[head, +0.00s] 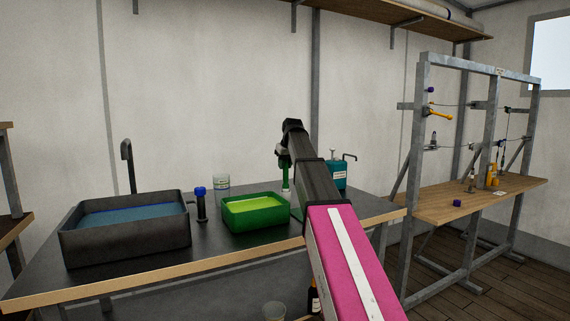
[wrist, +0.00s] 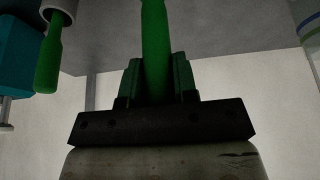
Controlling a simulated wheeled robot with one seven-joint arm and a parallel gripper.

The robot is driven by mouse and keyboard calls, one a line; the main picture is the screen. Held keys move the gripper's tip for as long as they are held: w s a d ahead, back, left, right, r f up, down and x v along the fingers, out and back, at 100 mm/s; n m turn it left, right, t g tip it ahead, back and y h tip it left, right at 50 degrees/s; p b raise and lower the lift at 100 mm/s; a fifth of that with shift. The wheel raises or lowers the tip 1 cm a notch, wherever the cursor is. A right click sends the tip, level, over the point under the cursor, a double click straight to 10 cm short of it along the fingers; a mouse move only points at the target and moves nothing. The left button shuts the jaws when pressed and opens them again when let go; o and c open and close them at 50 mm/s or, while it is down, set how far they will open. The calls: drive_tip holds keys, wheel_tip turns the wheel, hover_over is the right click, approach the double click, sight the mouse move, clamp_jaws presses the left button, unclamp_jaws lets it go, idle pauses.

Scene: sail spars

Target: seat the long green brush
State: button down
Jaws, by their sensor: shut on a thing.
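My gripper (head: 284,160) is at the end of my raised arm, above the back of the dark bench. In the wrist view my gripper (wrist: 156,85) is shut on a long green handle (wrist: 155,45), the green brush, which runs out of the top of the picture. Its far end is out of that view. In the head view a green shaft (head: 286,176) hangs below the jaws, with a pale part at its lower end. A second green handle (wrist: 47,60) with a pale round collar shows beside it in the wrist view, apart from my jaws.
A green tray (head: 228,217) of yellow-green liquid and a black basin (head: 120,245) of blue liquid stand on the bench. A glass (head: 221,182), a blue-topped black fitting (head: 201,205) and a teal container (head: 338,176) stand near. A metal rack (head: 416,150) is at right.

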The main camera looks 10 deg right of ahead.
sight(285, 171)
drive_tip(key=shift+f, duration=1.75)
drive_tip(key=c, duration=0.8)
unclamp_jaws()
drive_tip(key=v, duration=1)
drive_tip(key=shift+s+r, duration=0.1)
drive_tip(key=shift+r, duration=0.3)
